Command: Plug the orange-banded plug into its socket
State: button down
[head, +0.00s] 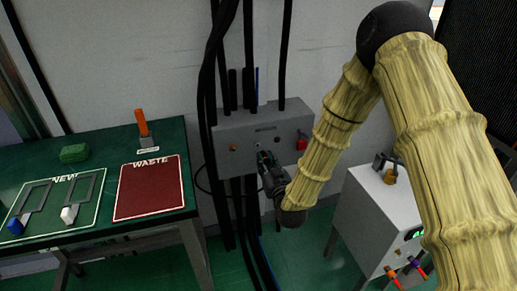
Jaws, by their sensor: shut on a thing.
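A grey box (235,134) is mounted on the wall among black cables. A small orange spot (233,147) shows on the left of its front face, and a red part (302,144) on the right. My gripper (262,157) is at the middle of the box's front, below its label. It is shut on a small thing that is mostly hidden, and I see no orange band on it. I cannot tell whether that thing touches the box. An orange-ended plug or handle (392,275) and a purple one (415,262) show low on the white cabinet.
A green table (100,147) at left holds a red WASTE mat (150,190), a NEW mat (92,212) with framed parts, a green block (74,153) and an orange-handled tool (142,122). A white cabinet (365,215) with a padlock (390,176) stands at right.

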aim_at(234, 150)
jog(key=shift+s+a, duration=0.15)
jog(key=shift+a, duration=1.1)
jog(key=shift+s+a, duration=0.1)
jog(key=shift+a, duration=1.15)
jog(key=a, duration=0.4)
jog(key=shift+s+a, duration=0.1)
jog(key=shift+s, duration=0.05)
jog(key=shift+x, duration=0.95)
jog(key=shift+x, duration=1)
dwell(0.9)
